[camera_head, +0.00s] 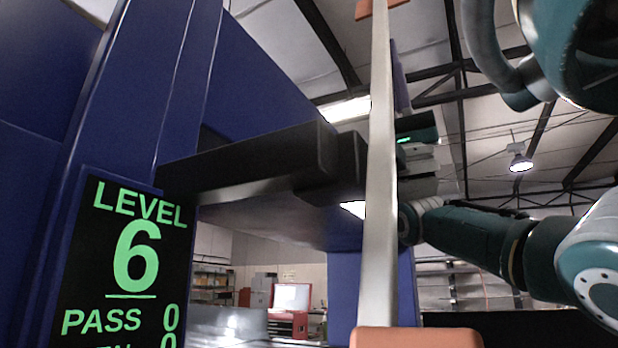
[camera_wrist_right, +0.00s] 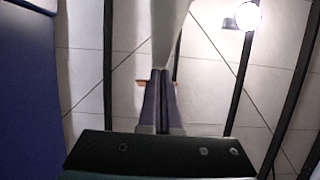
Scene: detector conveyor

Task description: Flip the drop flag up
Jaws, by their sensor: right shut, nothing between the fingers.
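A long pale upright bar (camera_head: 381,180) with orange pieces at its top and bottom ends stands close in the head view. It may be the drop flag; I cannot tell for certain. My right gripper (camera_head: 396,52) points upward just behind the bar, which hides part of it. In the right wrist view my right gripper (camera_wrist_right: 160,74) has its fingers together with nothing between them. A pale bar (camera_wrist_right: 168,38) passes right by the fingertips there; I cannot tell whether they touch. My left gripper is not in view.
A blue machine housing (camera_head: 130,110) fills the left, with a black bracket (camera_head: 250,160) jutting toward the bar. A display (camera_head: 125,265) reads LEVEL 6 and PASS 0. A red cabinet (camera_head: 290,312) stands far back. Open room lies above, under the ceiling beams.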

